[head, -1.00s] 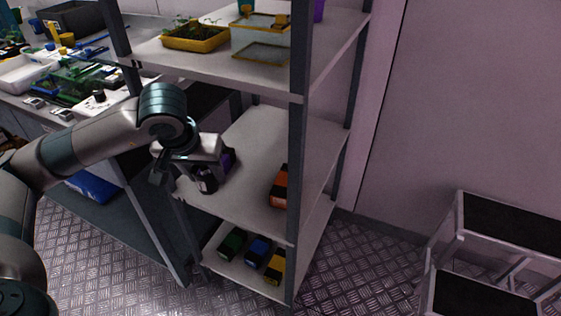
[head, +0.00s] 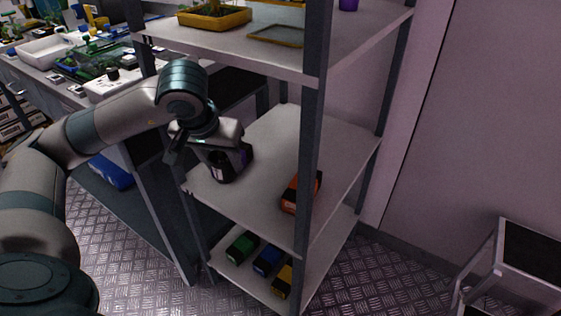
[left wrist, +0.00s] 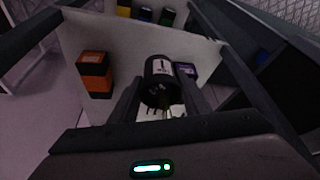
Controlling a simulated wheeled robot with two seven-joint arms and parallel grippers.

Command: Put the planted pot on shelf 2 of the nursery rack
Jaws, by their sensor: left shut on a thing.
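My left gripper (head: 218,168) is shut on a dark pot, over the left front part of the rack's middle shelf (head: 268,150). In the left wrist view the black pot (left wrist: 160,72) with a white label sits between the fingers, its open end toward the camera; thin dark shapes near its rim may be the plant. I cannot tell whether the pot's base touches the shelf. A dark box with a purple label (left wrist: 186,70) stands close beside the pot. The nursery rack (head: 312,130) has grey posts and pale shelves. My right gripper is not in view.
An orange and black box (head: 301,191) stands on the middle shelf behind the near post. Green (head: 241,248), blue (head: 267,260) and yellow (head: 284,281) boxes stand on the bottom shelf. The top shelf holds a yellow tray (head: 214,18). The middle shelf's back is clear.

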